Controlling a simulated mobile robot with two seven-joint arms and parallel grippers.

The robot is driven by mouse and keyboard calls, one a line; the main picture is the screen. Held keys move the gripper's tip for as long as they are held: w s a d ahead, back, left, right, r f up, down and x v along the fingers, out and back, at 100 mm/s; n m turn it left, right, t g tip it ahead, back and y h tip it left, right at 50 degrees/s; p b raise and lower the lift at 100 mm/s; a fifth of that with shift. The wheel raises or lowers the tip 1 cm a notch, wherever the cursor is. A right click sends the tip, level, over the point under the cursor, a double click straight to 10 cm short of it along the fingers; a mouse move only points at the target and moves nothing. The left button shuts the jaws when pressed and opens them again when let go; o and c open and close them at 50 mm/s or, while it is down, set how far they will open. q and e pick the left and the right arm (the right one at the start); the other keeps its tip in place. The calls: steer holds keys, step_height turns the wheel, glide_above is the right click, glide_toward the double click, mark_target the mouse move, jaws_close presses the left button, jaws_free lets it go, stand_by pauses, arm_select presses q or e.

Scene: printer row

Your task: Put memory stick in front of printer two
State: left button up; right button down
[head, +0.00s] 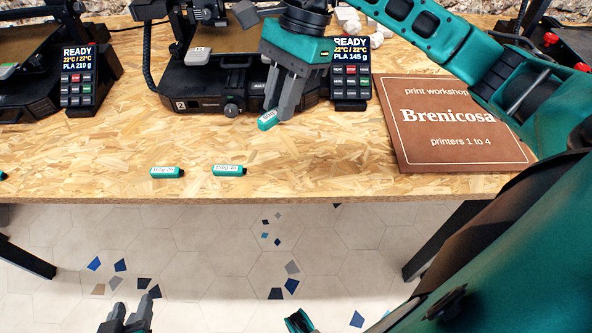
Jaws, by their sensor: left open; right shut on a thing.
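My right gripper (276,112) is shut on a small teal memory stick (267,120) with a white label. The stick is tilted, low over the table in front of the right part of printer two (205,104), which has a "2" on its front. I cannot tell whether the stick touches the table. Two more teal labelled sticks lie flat near the front edge, one on the left (167,172) and one further right (231,170). My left gripper (130,312) is open and empty at the bottom, in front of the table and over the floor.
A control panel (350,75) reading READY stands right of printer two, another (78,80) to its left. A brown Brenicosa sign (450,125) lies on the right. The wooden table (110,145) is bare between printer two and the two loose sticks.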

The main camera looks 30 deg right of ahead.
step_height(320, 180, up, 4)
steer(key=s+d+m+t+b, duration=0.2)
steer(key=m+t+b, duration=0.1)
steer(key=m, duration=0.4)
steer(key=m+b, duration=0.2)
steer(key=b, duration=0.3)
glide_above(296, 173)
steer(key=s+d, duration=0.1)
steer(key=shift+h, duration=0.3)
step_height(296, 173, down, 14)
steer(key=shift+d, duration=0.1)
step_height(296, 173, down, 4)
steer(key=shift+f+b, duration=0.25)
steer(key=shift+b, duration=0.3)
steer(key=shift+f, duration=0.15)
arm_select(q)
step_height(296, 173, down, 8)
steer(key=d, duration=0.1)
steer(key=shift+w+d+r, duration=0.25)
steer(key=shift+d, duration=0.05)
arm_select(e)
steer(key=c, duration=1.5)
jaws_free()
steer(key=shift+f, duration=0.1)
arm_select(q)
steer(key=shift+w+r, duration=0.1)
steer(key=shift+w, duration=0.1)
arm_select(e)
steer(key=o, duration=0.5)
steer(key=shift+c, duration=0.2)
